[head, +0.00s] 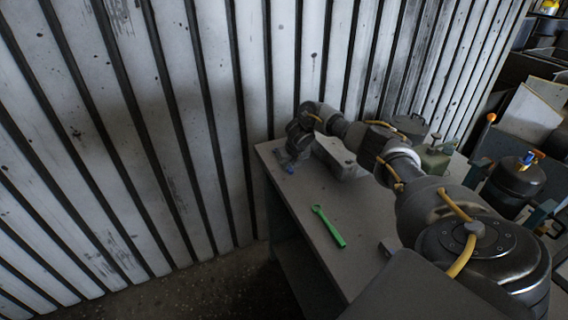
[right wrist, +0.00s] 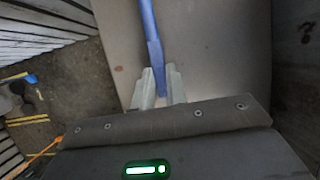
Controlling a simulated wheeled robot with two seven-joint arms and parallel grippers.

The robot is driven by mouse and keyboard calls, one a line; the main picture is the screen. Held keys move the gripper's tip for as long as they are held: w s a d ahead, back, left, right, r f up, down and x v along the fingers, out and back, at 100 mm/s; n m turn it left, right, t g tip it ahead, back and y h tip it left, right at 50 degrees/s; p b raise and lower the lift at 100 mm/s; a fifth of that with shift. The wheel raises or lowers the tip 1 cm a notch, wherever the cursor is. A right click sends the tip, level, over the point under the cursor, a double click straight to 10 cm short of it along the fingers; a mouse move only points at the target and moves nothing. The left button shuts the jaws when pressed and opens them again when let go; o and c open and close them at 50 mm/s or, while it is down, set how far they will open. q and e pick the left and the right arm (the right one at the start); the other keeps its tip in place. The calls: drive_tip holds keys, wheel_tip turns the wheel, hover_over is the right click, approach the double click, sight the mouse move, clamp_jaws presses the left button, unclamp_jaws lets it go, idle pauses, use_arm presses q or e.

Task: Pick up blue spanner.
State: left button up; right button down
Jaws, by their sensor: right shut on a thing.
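The blue spanner (right wrist: 151,40) shows in the right wrist view, its handle between the two fingers of my right gripper (right wrist: 158,88), which is shut on it. Its far end runs out of the top of that view. In the head view a small blue part of the spanner (head: 288,168) shows below my right gripper (head: 284,160), near the table's far left corner. Most of the spanner is hidden there by the gripper. I cannot tell whether it touches the table. My left gripper is not in view.
A green spanner (head: 328,226) lies on the grey table (head: 290,199), nearer than the gripper. A corrugated wall (head: 190,120) rises close behind the table. A dark round canister (head: 513,182) stands at the right.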

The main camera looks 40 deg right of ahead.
drive_tip(key=shift+r, duration=0.15)
drive_tip(key=shift+r+b, duration=0.25)
drive_tip(key=shift+b, duration=0.05)
wheel_tip(320, 180, up, 2)
drive_tip(key=shift+r+b, duration=0.2)
drive_tip(key=shift+b, duration=0.45)
drive_tip(key=r, duration=0.1)
drive_tip(key=s+a+r, duration=0.1)
drive_tip(key=r, duration=0.1)
drive_tip(key=shift+s+a, duration=0.35)
drive_tip(key=shift+a, duration=0.05)
drive_tip(key=s+a+r+p, duration=0.4)
drive_tip(key=s+a+r, duration=0.2)
drive_tip(key=s+a, duration=0.1)
drive_tip(key=shift+s+a+r+p, duration=0.25)
drive_tip(key=shift+s+r+p, duration=0.15)
drive_tip(key=shift+s, duration=0.45)
